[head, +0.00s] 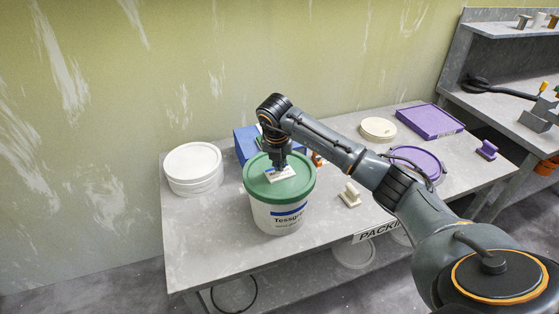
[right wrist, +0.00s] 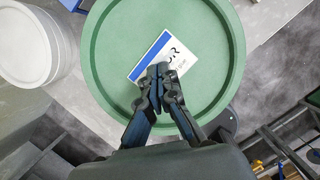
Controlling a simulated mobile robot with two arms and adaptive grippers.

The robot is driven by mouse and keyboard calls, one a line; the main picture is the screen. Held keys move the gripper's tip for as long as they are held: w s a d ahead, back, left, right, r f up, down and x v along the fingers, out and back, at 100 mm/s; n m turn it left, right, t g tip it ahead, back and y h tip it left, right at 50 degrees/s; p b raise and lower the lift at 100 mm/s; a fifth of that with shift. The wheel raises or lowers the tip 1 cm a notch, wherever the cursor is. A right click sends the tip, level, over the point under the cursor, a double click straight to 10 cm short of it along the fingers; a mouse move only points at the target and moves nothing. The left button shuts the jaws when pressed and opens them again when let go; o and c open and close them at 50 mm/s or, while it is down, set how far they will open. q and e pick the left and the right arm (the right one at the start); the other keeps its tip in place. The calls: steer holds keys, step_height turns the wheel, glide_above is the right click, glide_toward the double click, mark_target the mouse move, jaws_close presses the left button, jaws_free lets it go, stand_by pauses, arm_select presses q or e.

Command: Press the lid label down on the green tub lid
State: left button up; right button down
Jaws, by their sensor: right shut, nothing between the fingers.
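The green tub lid (head: 258,186) sits on a white tub (head: 277,217) with a blue-banded label, standing on the grey table. The lid label (head: 281,174), white with a blue edge, lies on the lid; it also shows in the right wrist view (right wrist: 163,55), off the lid's middle. My right gripper (head: 281,165) is shut and empty, pointing down over the label. In the right wrist view its fingertips (right wrist: 159,71) cover the label's lower part. I cannot tell whether the fingertips touch it. My left gripper is not in view.
White lids (head: 193,165) are stacked left of the tub. A blue box (head: 245,143) stands behind it. A small cream block (head: 350,195), a purple lid (head: 424,160), a purple tray (head: 430,121) and a cream round lid (head: 378,128) are to the right. The table's front left is clear.

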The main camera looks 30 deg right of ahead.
mark_target(279, 174)
steer(key=shift+f+b, duration=0.45)
steer(key=shift+f, duration=0.3)
steer(key=shift+s+f, duration=0.15)
stand_by(0.3)
steer(key=shift+r+p, duration=0.3)
steer(key=shift+r, duration=0.3)
steer(key=shift+r+p, duration=1.3)
steer(key=shift+r, duration=1.15)
